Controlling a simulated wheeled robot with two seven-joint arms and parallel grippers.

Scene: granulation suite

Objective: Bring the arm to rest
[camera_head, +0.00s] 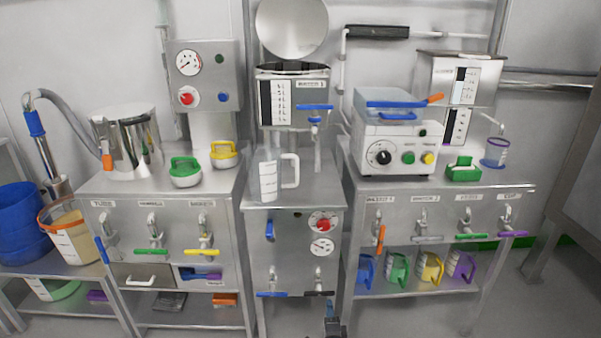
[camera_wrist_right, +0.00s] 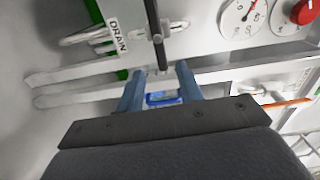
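My right gripper (camera_head: 333,322) shows small at the bottom edge of the head view, in front of the lower part of the middle steel cabinet (camera_head: 292,222). In the right wrist view its two blue-grey fingers (camera_wrist_right: 160,73) stand apart with a gap between them, and I see nothing held. A small blue item (camera_wrist_right: 163,98) shows through the gap, behind the fingers. My left gripper is in neither view.
The middle cabinet carries a blue and a black lever handle (camera_head: 318,293) just above my right gripper. A clear measuring jug (camera_head: 268,180) stands on its top. Coloured jugs (camera_head: 397,268) stand on the right lower shelf. Grey floor (camera_head: 415,318) shows at the lower right.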

